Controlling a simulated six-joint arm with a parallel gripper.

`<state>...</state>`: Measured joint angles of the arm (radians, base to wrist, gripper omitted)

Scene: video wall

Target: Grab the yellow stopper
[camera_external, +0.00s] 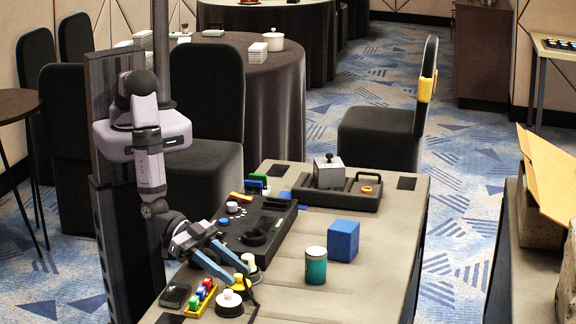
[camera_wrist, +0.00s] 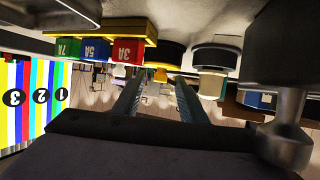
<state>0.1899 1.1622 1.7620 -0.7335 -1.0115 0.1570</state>
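A small yellow piece (camera_external: 239,284), which looks like the yellow stopper, is at the near left of the table by my fingertips. In the wrist view a yellow piece (camera_wrist: 160,75) shows against a black round base, ahead of the gap between my fingers. My gripper (camera_external: 241,276) has its two blue-grey fingers spread apart. The wrist view also shows the open fingers (camera_wrist: 158,88), with nothing clearly held between them. I cannot tell whether a finger touches the stopper.
White-topped black round pieces (camera_external: 229,302) stand close by. A yellow block with red, blue and green 3A, 5A, 7A pieces (camera_external: 201,297) is left. A black panel (camera_external: 258,225), teal can (camera_external: 316,266) and blue cube (camera_external: 343,240) stand farther off. The front right table (camera_external: 360,295) is clear.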

